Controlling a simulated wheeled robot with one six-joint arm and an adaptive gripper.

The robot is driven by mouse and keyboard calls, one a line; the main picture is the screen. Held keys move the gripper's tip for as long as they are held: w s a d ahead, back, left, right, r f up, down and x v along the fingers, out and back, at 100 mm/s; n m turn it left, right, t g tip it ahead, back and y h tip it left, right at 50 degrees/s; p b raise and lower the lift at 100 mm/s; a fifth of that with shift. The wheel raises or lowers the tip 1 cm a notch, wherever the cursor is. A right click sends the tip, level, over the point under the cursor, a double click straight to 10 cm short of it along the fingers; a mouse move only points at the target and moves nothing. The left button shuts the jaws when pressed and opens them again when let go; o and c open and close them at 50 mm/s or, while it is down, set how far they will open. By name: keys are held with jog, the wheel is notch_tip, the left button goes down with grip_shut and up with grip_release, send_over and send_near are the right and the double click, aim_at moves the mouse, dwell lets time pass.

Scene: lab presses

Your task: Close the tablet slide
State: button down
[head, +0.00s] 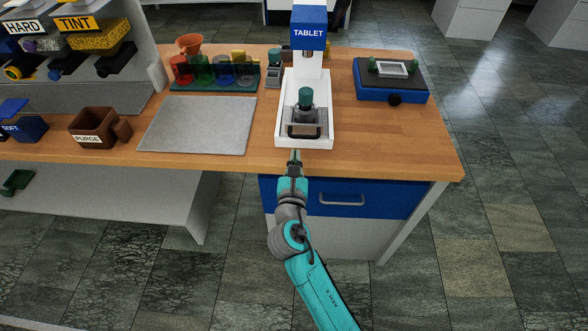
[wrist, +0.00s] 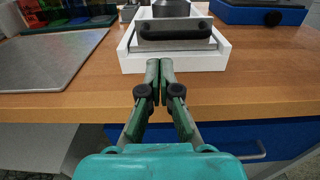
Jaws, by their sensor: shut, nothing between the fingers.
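The tablet press (head: 309,60) has a blue head labelled TABLET and a white base tray (head: 321,142) on the bench. The tablet slide (head: 301,128) is a grey carriage at the front part of that tray, with a dark handle facing me and a green-topped piece (head: 305,98) on it. In the wrist view the dark handle (wrist: 175,29) is straight ahead, with the white tray front (wrist: 190,63) below it. My gripper (head: 294,153) is shut and empty, just in front of the tray at the bench's front edge. In the wrist view its fingertips (wrist: 160,64) are together, apart from the handle.
A grey mat (head: 197,125) lies left of the press, with coloured jars (head: 215,72) in a rack behind it. A blue device (head: 392,85) with a black knob stands right. A blue drawer (head: 342,198) is under the bench edge. The bench right of the tray is clear.

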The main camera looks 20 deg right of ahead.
aim_at(297, 132)
jog(key=x, duration=0.7)
jog(key=shift+x, duration=2.1)
jog(key=shift+s, duration=0.1)
